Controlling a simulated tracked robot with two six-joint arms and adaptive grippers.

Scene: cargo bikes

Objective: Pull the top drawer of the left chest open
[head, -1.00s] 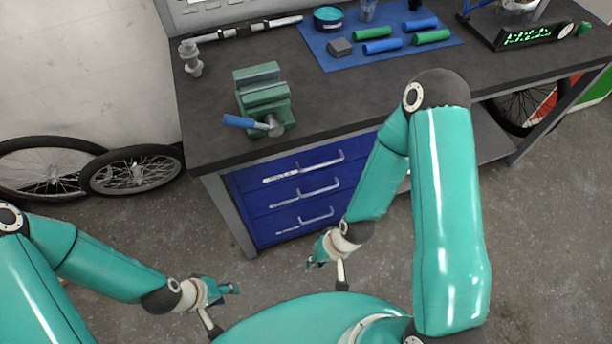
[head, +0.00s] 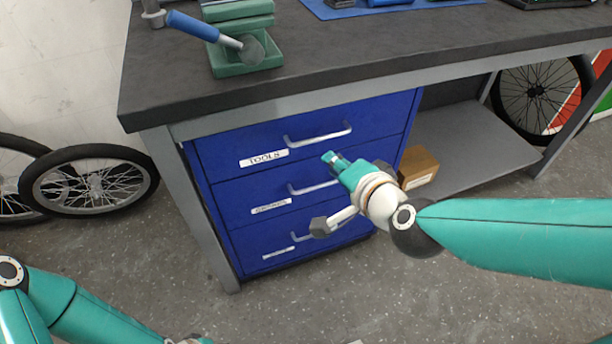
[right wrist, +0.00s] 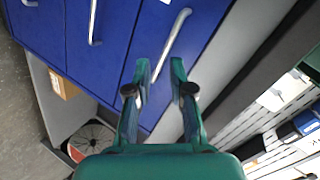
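The blue chest under the bench has three drawers, all shut. The top drawer (head: 225,142) carries a TOOLS label and a pale bar handle (head: 320,134). My right gripper (head: 334,158) is just below and in front of this handle. In the right wrist view, its two fingers (right wrist: 159,70) stand apart. The handle (right wrist: 175,40) of the top drawer (right wrist: 207,25) runs ahead of them, its near end showing in the gap. Contact cannot be told. My left forearm is at the bottom left; its fingers are out of frame.
A cardboard box (head: 418,168) sits on the lower shelf (head: 470,145) to the right. Bicycle wheels (head: 90,180) lean at the left. Floor in front is clear.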

